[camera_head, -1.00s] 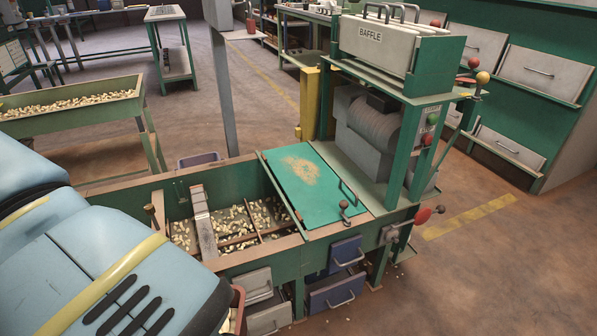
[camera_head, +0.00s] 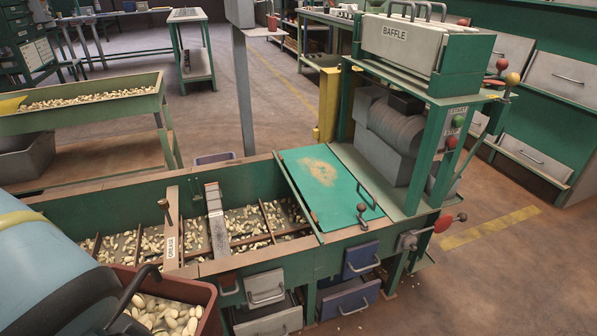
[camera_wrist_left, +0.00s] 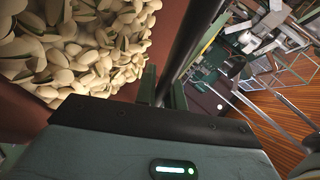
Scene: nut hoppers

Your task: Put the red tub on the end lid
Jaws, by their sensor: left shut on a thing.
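The red tub (camera_head: 208,318), full of pale nuts, is at the bottom left of the head view, in front of the hopper bench. Its reddish wall (camera_wrist_left: 122,92) and nuts fill the upper left of the left wrist view. My left gripper (camera_wrist_left: 163,88) is shut on the tub's dark handle bar (camera_wrist_left: 190,42); my blue arm hides much of this in the head view. The end lid is likely the flat green lid (camera_head: 345,205) at the right end of the hopper; it is closed, with a tan dusty patch and a handle. My right gripper is not in view.
The baffle machine (camera_head: 410,45) rises behind the lid. A knobbed lever (camera_head: 362,212) stands at the lid's front edge.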

